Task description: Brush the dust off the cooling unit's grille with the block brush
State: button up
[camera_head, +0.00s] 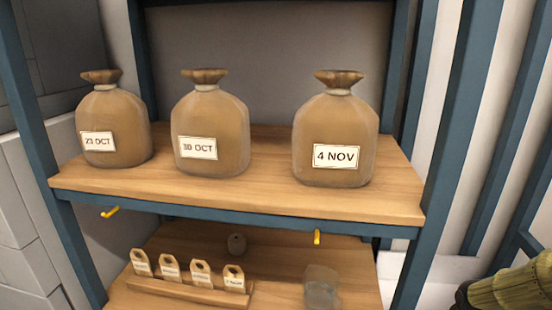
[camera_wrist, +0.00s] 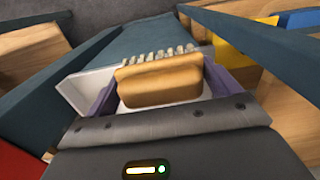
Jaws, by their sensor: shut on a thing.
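The block brush (camera_wrist: 160,80) is in the wrist view, a tan wooden block with a row of pale bristles along its far edge. My gripper (camera_wrist: 161,94) is shut on it, with a purple finger at each side of the block. The bristles point away from the wrist camera, over a blue-grey surface, and I cannot tell whether they touch it. My gripper and the brush do not show in the head view. I cannot make out the cooling unit or its grille in either view.
Three tied brown bags with date labels, one reading 4 NOV (camera_head: 336,135), stand on a wooden shelf (camera_head: 255,190) in a blue frame. Below are a rack of wooden tags (camera_head: 190,288) and a translucent object (camera_head: 321,287). Blue-grey bars (camera_wrist: 255,50) flank the brush.

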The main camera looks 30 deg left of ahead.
jog(key=shift+s, duration=0.25)
jog(key=s+f+m, duration=0.2)
jog(key=f, duration=1.4)
jog(key=s+f+m, duration=0.2)
jog(key=f, duration=1.4)
notch_tip(320, 180, up, 5)
jog(key=p, duration=0.5)
jog(key=shift+r, duration=0.15)
